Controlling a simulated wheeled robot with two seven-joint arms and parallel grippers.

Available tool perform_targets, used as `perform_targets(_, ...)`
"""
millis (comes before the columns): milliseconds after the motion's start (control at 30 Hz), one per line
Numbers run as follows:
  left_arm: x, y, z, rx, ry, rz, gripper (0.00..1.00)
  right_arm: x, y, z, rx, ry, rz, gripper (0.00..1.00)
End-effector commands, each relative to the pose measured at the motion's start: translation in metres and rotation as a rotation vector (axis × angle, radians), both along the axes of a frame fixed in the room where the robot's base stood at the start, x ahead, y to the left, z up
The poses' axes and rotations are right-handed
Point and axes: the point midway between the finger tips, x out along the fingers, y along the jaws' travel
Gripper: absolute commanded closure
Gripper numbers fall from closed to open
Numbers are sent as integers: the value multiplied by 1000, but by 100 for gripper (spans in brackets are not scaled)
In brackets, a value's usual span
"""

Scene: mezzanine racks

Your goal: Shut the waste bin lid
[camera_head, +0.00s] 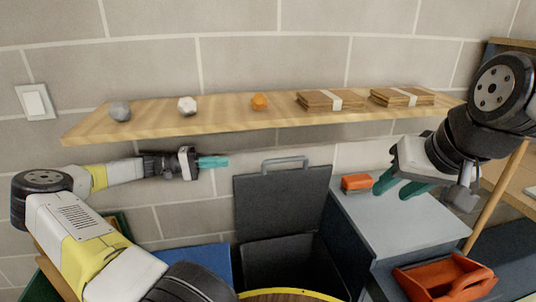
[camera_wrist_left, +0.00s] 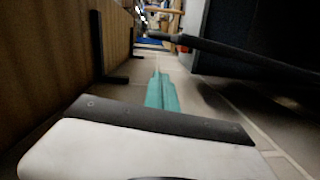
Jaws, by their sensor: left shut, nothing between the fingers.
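The dark grey waste bin (camera_head: 270,254) stands below the wall shelf, with its inside showing. Its lid (camera_head: 284,200) is raised upright toward the wall, with a grey handle (camera_head: 286,162) at its top edge. My left gripper (camera_head: 213,161) is shut and empty, left of the lid and a little above its top left corner, apart from it. Its teal fingers also show in the left wrist view (camera_wrist_left: 161,92), where a dark panel fills the upper right. My right gripper (camera_head: 400,188) is open and empty over the grey cabinet, right of the bin.
A wooden shelf (camera_head: 220,120) above the bin carries small lumps and two banded cardboard stacks (camera_head: 402,97). The grey cabinet (camera_head: 400,226) right of the bin bears an orange block (camera_head: 356,182). An orange tool caddy (camera_head: 445,278) is at lower right. A blue panel (camera_head: 207,260) is left of the bin.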

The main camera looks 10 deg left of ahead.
Motion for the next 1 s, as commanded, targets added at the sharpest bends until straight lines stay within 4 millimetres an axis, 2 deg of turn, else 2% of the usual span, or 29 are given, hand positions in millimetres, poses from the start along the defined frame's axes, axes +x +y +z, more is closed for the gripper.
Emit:
perform_targets(133,1,-1,0,-4,-1,2,100,0,0,0,0,-1,0,62)
perform_targets(267,5,-15,0,-5,-3,0,100,0,0,0,0,-1,0,62)
perform_targets(667,29,-94,-1,-6,-1,-2,100,0,0,0,0,-1,0,62)
perform_targets(800,13,-104,-3,-4,-1,2,100,0,0,0,0,0,0,62)
perform_targets(1000,-1,-113,-6,-4,-1,4,100,0,0,0,0,0,0,62)
